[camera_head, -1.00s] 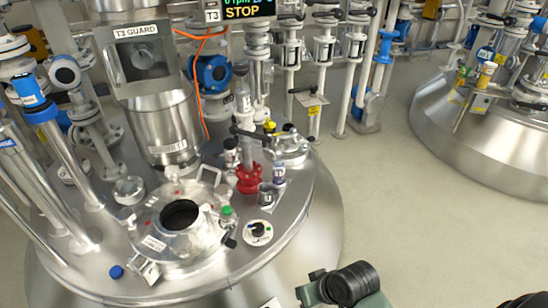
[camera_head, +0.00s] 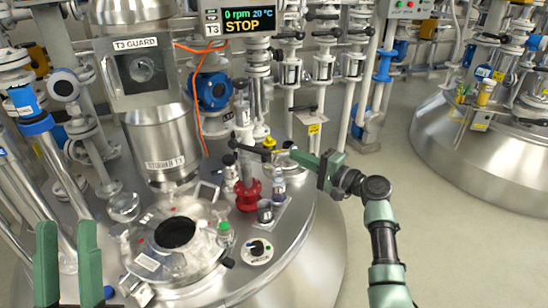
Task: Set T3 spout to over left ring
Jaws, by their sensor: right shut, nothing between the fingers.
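A dark horizontal bar (camera_head: 252,149), which looks like the T3 spout, reaches across the right part of the T3 vessel lid (camera_head: 295,215). A yellow cap (camera_head: 269,142) sits on it. I cannot make out clearly which parts are the rings. My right gripper (camera_head: 296,154) is shut and empty, its fingertips at the right end of the bar in this view; I cannot tell whether they touch. The fingers partly hide that end. My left gripper (camera_head: 66,262) is open and empty at the lower left, in front of the vessel.
A red flanged fitting (camera_head: 248,196) stands below the bar, beside small bottles (camera_head: 278,188). An open round hatch (camera_head: 174,233) and a dial (camera_head: 257,250) are nearer. The T3 display (camera_head: 240,22) reads STOP.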

